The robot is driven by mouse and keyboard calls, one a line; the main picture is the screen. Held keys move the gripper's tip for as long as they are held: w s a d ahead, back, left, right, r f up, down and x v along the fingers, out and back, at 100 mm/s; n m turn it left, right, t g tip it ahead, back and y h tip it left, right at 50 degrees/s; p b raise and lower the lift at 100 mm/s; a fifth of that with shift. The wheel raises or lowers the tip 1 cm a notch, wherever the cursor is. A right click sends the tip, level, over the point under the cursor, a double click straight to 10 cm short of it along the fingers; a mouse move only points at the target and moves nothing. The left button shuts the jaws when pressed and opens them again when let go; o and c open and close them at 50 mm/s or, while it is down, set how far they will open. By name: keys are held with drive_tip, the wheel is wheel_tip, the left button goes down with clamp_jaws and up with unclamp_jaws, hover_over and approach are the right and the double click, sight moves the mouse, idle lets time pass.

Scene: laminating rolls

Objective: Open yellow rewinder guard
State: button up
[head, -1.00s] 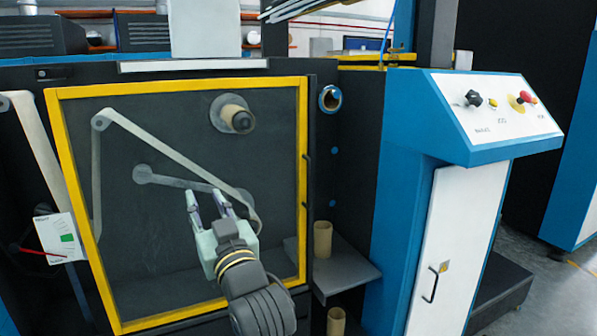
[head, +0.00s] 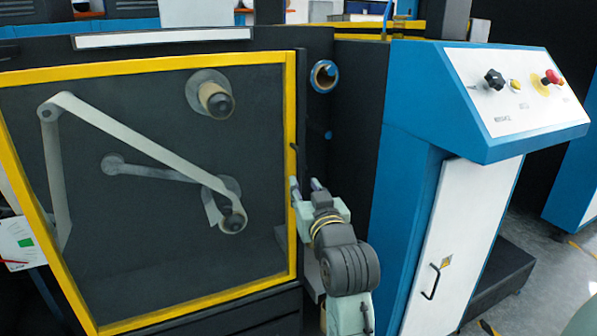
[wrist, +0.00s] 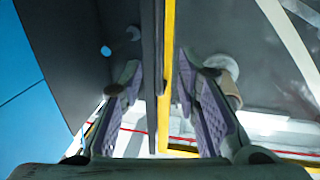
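The yellow-framed rewinder guard (head: 293,120) is a large clear panel on the dark machine, filling the left half of the head view. A short dark handle (head: 294,160) stands on its right edge. The guard looks shut, its right edge against the machine front. My gripper (head: 306,183) is at this right edge, just below the handle, fingers pointing toward the machine. In the wrist view my gripper (wrist: 166,90) is open, its purple-padded fingers on either side of the yellow frame edge (wrist: 167,60) and a dark bar beside it. Gaps show on both sides; I see no clear contact.
A blue console (head: 410,120) with a sloped white control panel (head: 520,90), including a red button, stands close right of my gripper. Rollers and a web strip (head: 130,135) show behind the guard. Grey floor (head: 540,260) is open at far right.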

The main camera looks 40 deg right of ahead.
sight(300, 176)
drive_tip(key=p+x, duration=0.1)
drive_tip(key=x, duration=0.5)
drive_tip(key=shift+w+d, duration=0.15)
drive_tip(key=shift+w, duration=0.15)
clamp_jaws()
idle(0.5)
